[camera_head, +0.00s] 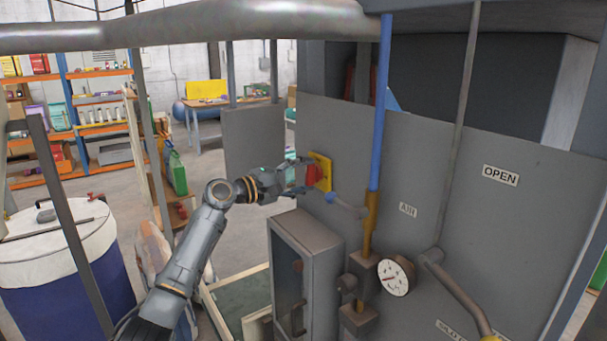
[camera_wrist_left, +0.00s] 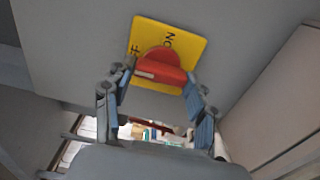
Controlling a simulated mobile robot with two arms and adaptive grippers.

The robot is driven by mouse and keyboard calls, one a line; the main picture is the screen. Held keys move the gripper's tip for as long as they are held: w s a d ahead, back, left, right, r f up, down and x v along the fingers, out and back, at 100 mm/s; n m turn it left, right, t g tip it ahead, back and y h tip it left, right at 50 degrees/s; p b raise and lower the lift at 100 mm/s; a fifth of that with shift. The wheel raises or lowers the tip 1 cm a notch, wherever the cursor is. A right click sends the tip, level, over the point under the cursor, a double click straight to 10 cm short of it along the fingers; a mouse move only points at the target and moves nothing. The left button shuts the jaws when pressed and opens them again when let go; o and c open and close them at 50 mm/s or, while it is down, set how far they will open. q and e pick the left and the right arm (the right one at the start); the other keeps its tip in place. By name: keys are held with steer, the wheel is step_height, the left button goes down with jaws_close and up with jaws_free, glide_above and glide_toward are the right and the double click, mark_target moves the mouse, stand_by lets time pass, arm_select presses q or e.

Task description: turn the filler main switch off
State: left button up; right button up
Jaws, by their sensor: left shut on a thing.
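The filler main switch has a red knob (camera_head: 312,176) on a yellow plate (camera_head: 325,166) fixed to the grey panel. In the left wrist view the plate (camera_wrist_left: 193,48) shows "ON" at upper right and part of another label, ending in F, at left. The red knob (camera_wrist_left: 160,66) has a pale mark near its left end. My left gripper (camera_head: 301,178) reaches in from the left and is shut on the knob, with one finger on either side in the wrist view (camera_wrist_left: 158,82). Which label the knob points to is unclear. My right gripper is not in view.
A blue and brass pipe (camera_head: 375,130) runs vertically just right of the switch. A round gauge (camera_head: 396,276) sits lower right. A blue drum (camera_head: 95,290) with a white cover stands at left.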

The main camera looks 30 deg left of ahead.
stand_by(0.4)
arm_select(q)
steer(key=o, duration=1)
steer(key=shift+o, duration=0.8)
steer(key=shift+a, duration=0.1)
steer(key=shift+s, duration=0.1)
steer(key=v, duration=1.1)
steer(key=shift+s+a, duration=0.15)
steer(key=shift+s, duration=0.25)
